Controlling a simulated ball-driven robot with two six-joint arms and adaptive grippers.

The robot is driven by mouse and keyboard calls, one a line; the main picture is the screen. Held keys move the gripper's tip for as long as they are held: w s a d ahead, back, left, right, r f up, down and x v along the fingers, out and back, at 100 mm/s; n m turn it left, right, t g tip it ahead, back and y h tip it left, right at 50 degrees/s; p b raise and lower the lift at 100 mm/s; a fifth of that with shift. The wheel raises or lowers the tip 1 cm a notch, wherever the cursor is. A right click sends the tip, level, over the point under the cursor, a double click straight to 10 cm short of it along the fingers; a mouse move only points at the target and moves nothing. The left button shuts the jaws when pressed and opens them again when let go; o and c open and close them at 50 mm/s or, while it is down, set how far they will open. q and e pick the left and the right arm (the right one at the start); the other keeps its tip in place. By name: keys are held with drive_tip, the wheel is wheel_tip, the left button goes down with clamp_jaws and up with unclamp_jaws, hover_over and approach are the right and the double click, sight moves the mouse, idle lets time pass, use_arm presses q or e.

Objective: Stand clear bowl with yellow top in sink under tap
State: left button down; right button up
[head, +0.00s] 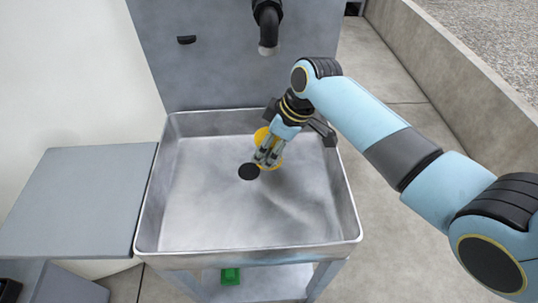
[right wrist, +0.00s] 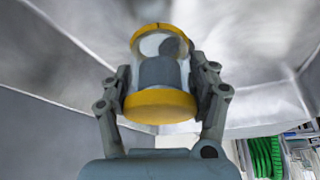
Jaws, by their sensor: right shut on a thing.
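The clear bowl with yellow top (right wrist: 160,72) is between the two fingers of my right gripper (right wrist: 162,88) in the right wrist view. It is see-through in the middle, with a yellow band at each end. In the head view the right gripper (head: 268,158) reaches down over the back half of the metal sink (head: 148,215), shut on the bowl, whose yellow parts (head: 262,136) show around the fingers. Whether the bowl touches the sink floor cannot be told. The dark tap (head: 268,28) is on the back panel, above and behind the gripper. My left gripper is not in view.
A round black drain (head: 249,172) lies just left of the fingertips. The sink floor is otherwise bare. A grey side board (head: 85,195) adjoins the sink on the left. A green object (head: 230,276) is below the sink. A low wall (head: 455,75) runs along the right.

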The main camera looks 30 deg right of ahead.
drive_tip(key=shift+f, duration=1.4)
drive_tip(key=o, duration=1.4)
drive_tip(key=shift+f, duration=0.15)
drive_tip(key=shift+s+d+r, duration=0.15)
drive_tip(key=shift+r, duration=0.35)
drive_tip(key=p+v, duration=0.1)
drive_tip(key=v, duration=1)
drive_tip(key=shift+d+r+p, duration=0.1)
drive_tip(key=shift+p, duration=0.25)
